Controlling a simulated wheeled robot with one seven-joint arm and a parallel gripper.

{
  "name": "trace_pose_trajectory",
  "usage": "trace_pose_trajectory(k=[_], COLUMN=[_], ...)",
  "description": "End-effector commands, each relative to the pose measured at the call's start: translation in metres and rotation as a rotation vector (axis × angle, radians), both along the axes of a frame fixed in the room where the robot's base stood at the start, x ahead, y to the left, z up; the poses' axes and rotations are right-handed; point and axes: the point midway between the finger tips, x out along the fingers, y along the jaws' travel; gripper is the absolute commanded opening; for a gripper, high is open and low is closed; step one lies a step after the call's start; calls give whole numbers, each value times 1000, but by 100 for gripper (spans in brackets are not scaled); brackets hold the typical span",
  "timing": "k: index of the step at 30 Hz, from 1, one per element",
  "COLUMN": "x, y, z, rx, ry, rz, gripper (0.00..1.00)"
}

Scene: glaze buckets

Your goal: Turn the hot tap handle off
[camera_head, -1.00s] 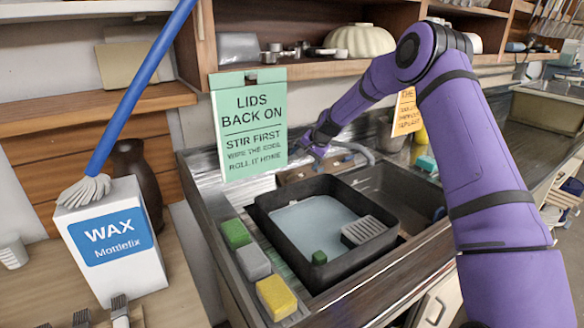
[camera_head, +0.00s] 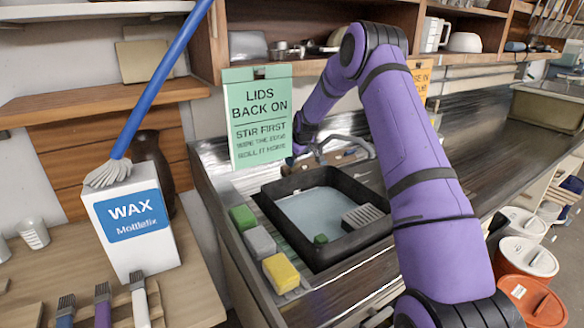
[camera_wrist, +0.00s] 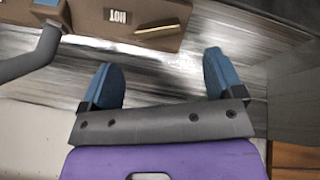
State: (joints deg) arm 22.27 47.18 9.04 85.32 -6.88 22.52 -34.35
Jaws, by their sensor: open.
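In the wrist view, a brown tap block (camera_wrist: 90,18) carries a small label (camera_wrist: 116,17) that appears to read HOT upside down. A short brass-coloured handle (camera_wrist: 157,31) lies beside the label, slightly tilted. My gripper (camera_wrist: 160,78) is open, with two blue fingers wide apart and nothing between them. The handle is beyond the fingertips, roughly in line with the gap, and apart from them.
The green sign (camera_head: 258,118) hangs close to my forearm. A black basin (camera_head: 275,222) with water sits in the sink. Sponges (camera_head: 281,272) line its left edge. A wax box (camera_head: 135,225) stands at left. Lidded buckets (camera_head: 528,258) stand on the floor at right.

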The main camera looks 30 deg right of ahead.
Motion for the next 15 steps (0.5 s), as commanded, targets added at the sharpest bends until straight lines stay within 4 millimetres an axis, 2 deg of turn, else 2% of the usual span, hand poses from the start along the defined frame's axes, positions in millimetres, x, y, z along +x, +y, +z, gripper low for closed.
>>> trace_pose_trajectory(k=[6,15], x=[16,28], y=[-2,-4], z=[-35,-58], rx=[1,1], ry=[0,-1], rz=[-1,-2], gripper=[87,87])
